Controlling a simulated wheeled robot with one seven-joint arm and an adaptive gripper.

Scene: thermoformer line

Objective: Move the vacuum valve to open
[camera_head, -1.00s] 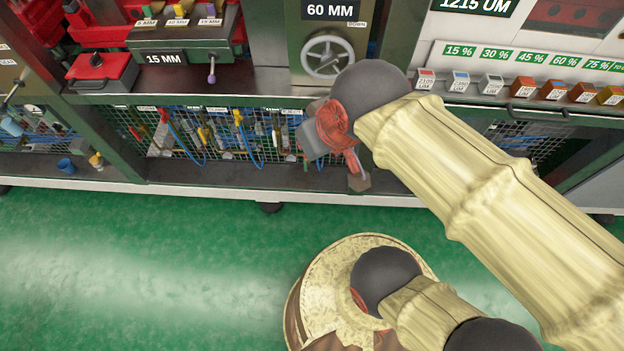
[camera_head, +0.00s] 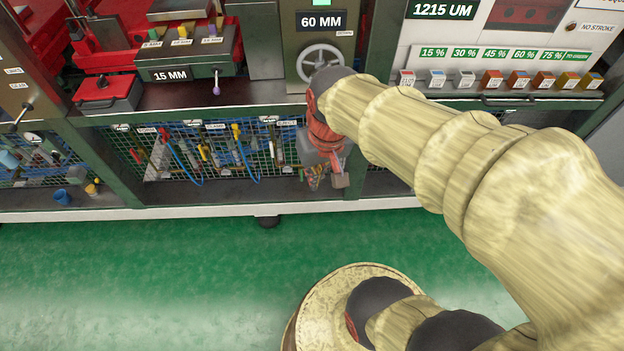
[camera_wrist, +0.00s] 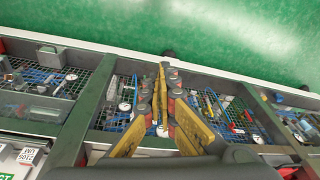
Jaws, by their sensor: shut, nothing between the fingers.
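A row of small valves with lever handles sits against the mesh in the low bay of the machine. One has a red handle (camera_head: 164,135) and one a yellow handle (camera_head: 236,131), each with a blue hose near it. Small labels sit above them, too small to read, so I cannot tell which is the vacuum valve or its position. My gripper (camera_head: 316,178) is at the right end of this bay, pointing down. In the wrist view my gripper (camera_wrist: 160,85) has its yellow fingers together and empty, over the mesh bay. The fingers hide part of the fittings behind.
A handwheel (camera_head: 320,62) is on the panel above my gripper. A shelf edge (camera_head: 200,112) runs over the bay, and green posts (camera_head: 98,160) divide it. A blue cup (camera_head: 62,197) stands at left. The green floor (camera_head: 170,260) in front is clear.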

